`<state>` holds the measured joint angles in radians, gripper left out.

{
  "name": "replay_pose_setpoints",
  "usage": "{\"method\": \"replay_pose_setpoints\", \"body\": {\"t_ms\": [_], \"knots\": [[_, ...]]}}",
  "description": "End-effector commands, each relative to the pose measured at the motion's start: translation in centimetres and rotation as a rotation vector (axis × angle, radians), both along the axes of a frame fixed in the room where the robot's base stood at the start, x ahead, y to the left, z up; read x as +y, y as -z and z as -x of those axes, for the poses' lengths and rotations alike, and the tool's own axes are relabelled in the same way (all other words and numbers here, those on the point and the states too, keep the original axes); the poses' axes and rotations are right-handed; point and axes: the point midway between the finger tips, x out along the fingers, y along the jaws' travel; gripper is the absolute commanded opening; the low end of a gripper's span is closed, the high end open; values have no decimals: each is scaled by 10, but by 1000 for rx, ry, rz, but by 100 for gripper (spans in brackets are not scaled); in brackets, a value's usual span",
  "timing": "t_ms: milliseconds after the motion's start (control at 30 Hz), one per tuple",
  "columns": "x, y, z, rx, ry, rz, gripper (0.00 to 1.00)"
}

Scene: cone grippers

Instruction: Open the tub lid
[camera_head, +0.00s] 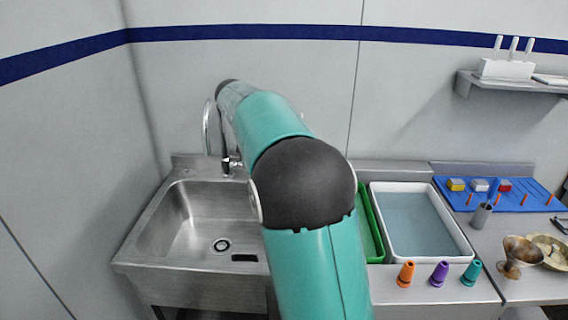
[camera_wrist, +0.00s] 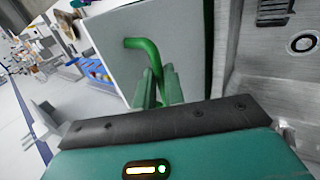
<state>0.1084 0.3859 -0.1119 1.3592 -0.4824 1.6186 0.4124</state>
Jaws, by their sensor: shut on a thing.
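In the wrist view my gripper (camera_wrist: 158,80) has two green fingers closed around the lower end of a bent green handle (camera_wrist: 142,44). The handle stands in front of a pale grey panel (camera_wrist: 182,28), which may be the tub lid; I cannot tell for sure. In the head view my arm hides my gripper and most of a green-rimmed tub (camera_head: 377,228). A white tub (camera_head: 462,238) with a grey-blue inside stands to its right.
A steel sink (camera_head: 180,225) with a tap (camera_head: 207,125) lies left of my arm. Orange (camera_head: 405,274), purple (camera_head: 439,273) and teal (camera_head: 471,272) cones stand at the counter's front edge. A blue rack (camera_head: 520,196) and a brown goblet (camera_head: 516,254) are at the right.

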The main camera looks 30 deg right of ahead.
Motion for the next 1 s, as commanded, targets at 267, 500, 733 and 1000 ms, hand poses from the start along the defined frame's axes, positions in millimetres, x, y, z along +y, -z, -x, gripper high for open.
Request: {"method": "replay_pose_setpoints", "body": {"t_ms": [267,500,733,1000], "knots": [[1,8,0,12,3,-7,0],[1,8,0,12,3,-6,0],[2,5,-1,9,3,-4,33],[4,0,-3,5,2,-1,33]]}}
